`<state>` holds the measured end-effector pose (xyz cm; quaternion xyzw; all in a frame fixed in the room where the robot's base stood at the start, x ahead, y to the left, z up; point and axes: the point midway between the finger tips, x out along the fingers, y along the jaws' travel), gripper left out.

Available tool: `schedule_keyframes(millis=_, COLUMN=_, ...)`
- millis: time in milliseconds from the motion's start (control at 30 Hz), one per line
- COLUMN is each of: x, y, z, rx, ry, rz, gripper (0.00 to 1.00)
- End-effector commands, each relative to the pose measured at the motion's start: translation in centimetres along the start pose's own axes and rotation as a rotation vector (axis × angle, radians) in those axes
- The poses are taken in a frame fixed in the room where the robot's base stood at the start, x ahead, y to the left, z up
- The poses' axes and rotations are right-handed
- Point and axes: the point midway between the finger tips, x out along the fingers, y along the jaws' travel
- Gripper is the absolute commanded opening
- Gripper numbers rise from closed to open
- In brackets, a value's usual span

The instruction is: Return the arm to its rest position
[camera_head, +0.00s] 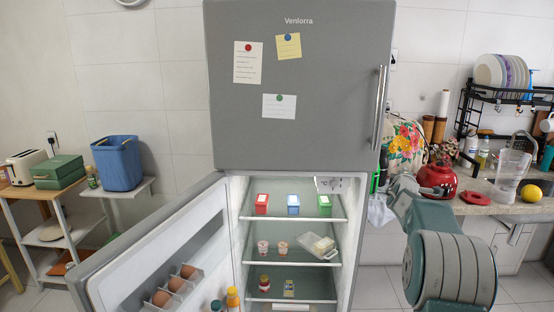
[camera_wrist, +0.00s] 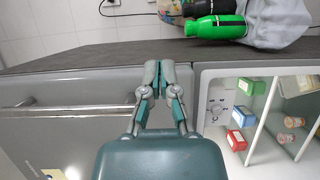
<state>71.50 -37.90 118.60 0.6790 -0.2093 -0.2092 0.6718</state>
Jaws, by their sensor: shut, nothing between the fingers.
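My gripper (camera_wrist: 158,78) shows in the middle of the wrist view, with its two fingers together and nothing between them. It is in front of the fridge, whose closed upper door (camera_wrist: 70,115) fills the left of that turned view. In the head view my green and grey arm is at the lower right, beside the fridge; my fingertips cannot be made out there. The fridge (camera_head: 290,110) stands in the middle of the head view, its lower door (camera_head: 165,255) swung open to the left.
The shelves hold a red box (camera_head: 262,204), a blue box (camera_head: 293,205), a green box (camera_head: 325,205) and small jars. A counter (camera_head: 480,203) at the right carries a red kettle (camera_head: 436,178), a clear pitcher (camera_head: 511,170) and a dish rack (camera_head: 508,94). A blue bin (camera_head: 117,163) stands at the left.

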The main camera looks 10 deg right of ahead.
Motion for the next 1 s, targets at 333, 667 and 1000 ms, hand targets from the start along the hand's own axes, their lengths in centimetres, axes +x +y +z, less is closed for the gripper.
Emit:
schedule_keyframes(millis=333, x=-9.4, y=7.3, z=-1.2, rx=0.266, ry=-0.142, rz=0.015, gripper=0.0)
schedule_keyframes(millis=667, x=-21.6, y=8.3, z=-0.6, rx=0.541, ry=-0.319, rz=-0.124, gripper=0.0)
schedule_keyframes(millis=1000, x=-35.9, y=3.3, z=-0.7, rx=0.782, ry=-0.446, rz=-0.438, gripper=0.0)
